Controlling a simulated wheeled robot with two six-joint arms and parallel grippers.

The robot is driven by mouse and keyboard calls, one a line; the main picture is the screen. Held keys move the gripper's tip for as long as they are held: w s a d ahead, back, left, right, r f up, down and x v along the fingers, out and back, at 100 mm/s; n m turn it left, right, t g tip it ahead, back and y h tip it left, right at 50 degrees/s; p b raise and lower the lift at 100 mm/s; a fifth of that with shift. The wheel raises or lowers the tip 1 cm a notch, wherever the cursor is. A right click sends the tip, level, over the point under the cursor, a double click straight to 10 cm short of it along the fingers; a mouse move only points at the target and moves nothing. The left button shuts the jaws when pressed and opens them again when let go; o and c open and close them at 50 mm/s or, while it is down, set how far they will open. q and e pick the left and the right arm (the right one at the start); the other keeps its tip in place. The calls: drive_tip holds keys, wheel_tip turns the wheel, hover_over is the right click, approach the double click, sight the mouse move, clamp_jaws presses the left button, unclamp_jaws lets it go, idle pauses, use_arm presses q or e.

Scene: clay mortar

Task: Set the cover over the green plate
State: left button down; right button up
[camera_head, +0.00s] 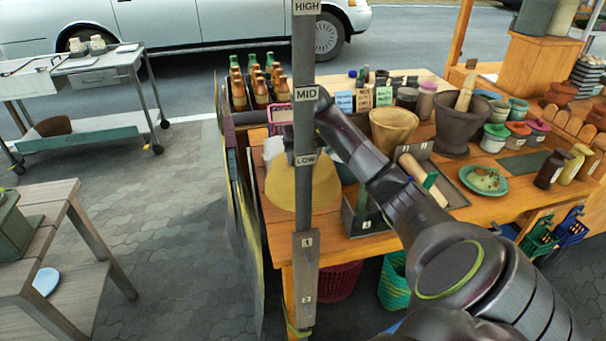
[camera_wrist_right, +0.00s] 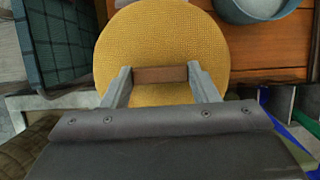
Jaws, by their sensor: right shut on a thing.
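The cover is a round yellow woven lid with a brown wooden bar handle. In the wrist view the cover (camera_wrist_right: 160,40) fills the upper middle, and my right gripper (camera_wrist_right: 160,74) is shut on its handle. In the head view the cover (camera_head: 279,187) is at the left end of the wooden table, partly hidden behind my column. Whether it touches anything beneath cannot be told. The green plate (camera_head: 484,182) with food on it sits uncovered at the right of the table, well away from the cover. My left gripper is not in view.
Lidded pots (camera_head: 494,138) line the plate's far side. Dark and yellow bottles (camera_head: 552,169) stand right of it. Bottles in a crate (camera_head: 260,92) stand at the back left.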

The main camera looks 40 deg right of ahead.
wheel_tip(320, 180, up, 8)
drive_tip(key=shift+r+b, duration=0.1)
drive_tip(key=shift+b, duration=0.45)
